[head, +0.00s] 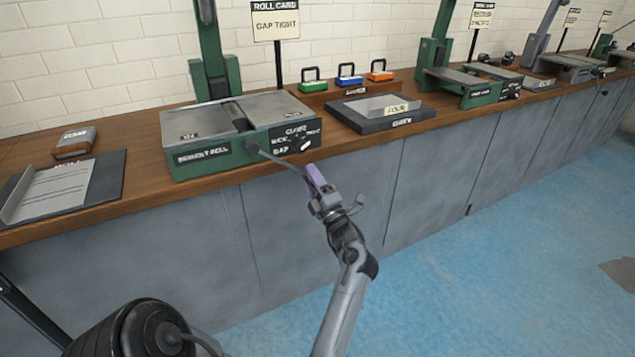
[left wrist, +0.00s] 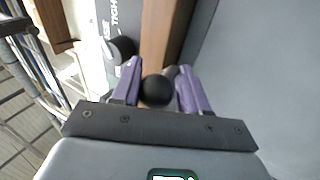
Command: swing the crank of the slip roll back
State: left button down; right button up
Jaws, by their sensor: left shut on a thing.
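The slip roll (head: 185,161) is a green and grey machine on the wooden bench. Its crank (head: 280,160) is a dark bar that runs from a round hub on the machine's front, out and down to the right. My left gripper (head: 316,180), with purple fingers, is at the outer end of the crank, in front of the bench edge. In the left wrist view the purple fingers stand on both sides of a black round knob (left wrist: 156,91), shut on it. The crank's end is hidden by the fingers in the head view. I do not see my right gripper.
A gap dial panel (head: 296,137) is just above the crank. A card reading "GAP TIGHT" (head: 275,23) stands behind.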

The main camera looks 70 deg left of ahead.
pick_arm(q)
jog(key=shift+d+r+g, duration=0.1)
jog(key=shift+r+g, duration=0.2)
jog(key=shift+r, duration=0.5)
jog(key=c, duration=0.8)
grip_release()
jog(key=shift+o, duration=0.2)
jog(key=shift+d+f, duration=0.1)
jog(key=shift+f, duration=0.2)
jog(key=shift+w+f, duration=0.1)
jog(key=shift+f, duration=0.05)
